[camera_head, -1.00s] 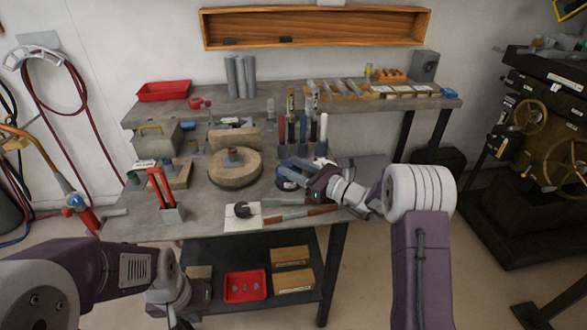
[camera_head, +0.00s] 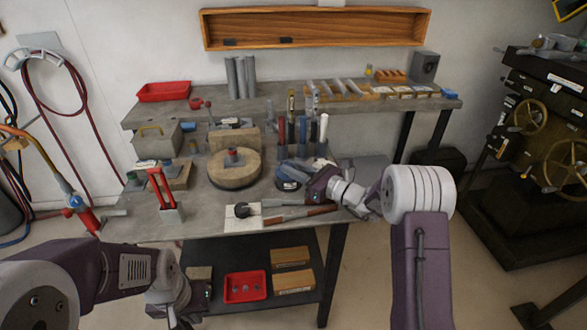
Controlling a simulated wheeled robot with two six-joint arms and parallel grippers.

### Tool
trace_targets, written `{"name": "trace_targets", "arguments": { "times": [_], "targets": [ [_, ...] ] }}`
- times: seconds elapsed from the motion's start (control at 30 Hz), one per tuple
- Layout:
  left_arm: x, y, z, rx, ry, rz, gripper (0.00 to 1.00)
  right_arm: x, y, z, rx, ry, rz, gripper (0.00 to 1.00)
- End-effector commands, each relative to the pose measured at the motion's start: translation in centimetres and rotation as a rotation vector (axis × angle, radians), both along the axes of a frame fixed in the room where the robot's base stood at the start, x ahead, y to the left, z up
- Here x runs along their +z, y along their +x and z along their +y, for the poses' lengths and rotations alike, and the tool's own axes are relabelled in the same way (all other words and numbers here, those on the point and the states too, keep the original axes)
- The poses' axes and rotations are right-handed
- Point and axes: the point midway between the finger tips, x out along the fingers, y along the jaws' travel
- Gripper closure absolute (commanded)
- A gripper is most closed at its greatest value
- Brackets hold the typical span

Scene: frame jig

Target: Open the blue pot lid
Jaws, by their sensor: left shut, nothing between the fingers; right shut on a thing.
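The blue pot (camera_head: 287,185) stands on the workbench, right of the round wooden block. My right gripper (camera_head: 299,169) reaches in from the right and is shut, just above the pot. The thing in its fingers is small and partly hidden by them; it seems to be the pot's lid, but I cannot tell how far it is off the rim. My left gripper (camera_head: 205,295) is low at the bottom left, in front of the bench, shut and empty, far from the pot.
The workbench (camera_head: 150,228) is crowded. Upright markers stand behind the pot, and the round wooden block (camera_head: 234,172) is to its left. A white plate (camera_head: 243,222) and handled tools lie in front. A red-handled tool stands at left. The lower shelf holds a red tray (camera_head: 245,287).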

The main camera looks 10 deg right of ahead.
Motion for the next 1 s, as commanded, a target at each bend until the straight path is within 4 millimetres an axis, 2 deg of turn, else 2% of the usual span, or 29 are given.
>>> {"name": "trace_targets", "arguments": {
  "times": [0.87, 1.0],
  "targets": [
    [0.01, 0.0, 0.0, 0.0, 0.0, 0.0, 1.0, -0.05, -0.01, -0.01, 0.0, 0.0, 0.001, 1.0],
    [0.59, 0.0, 0.0, 0.0, 0.0, 0.0, 1.0, 0.29, 0.03, 0.0, 0.0, -0.001, 0.013, 1.0]
  ]
}}
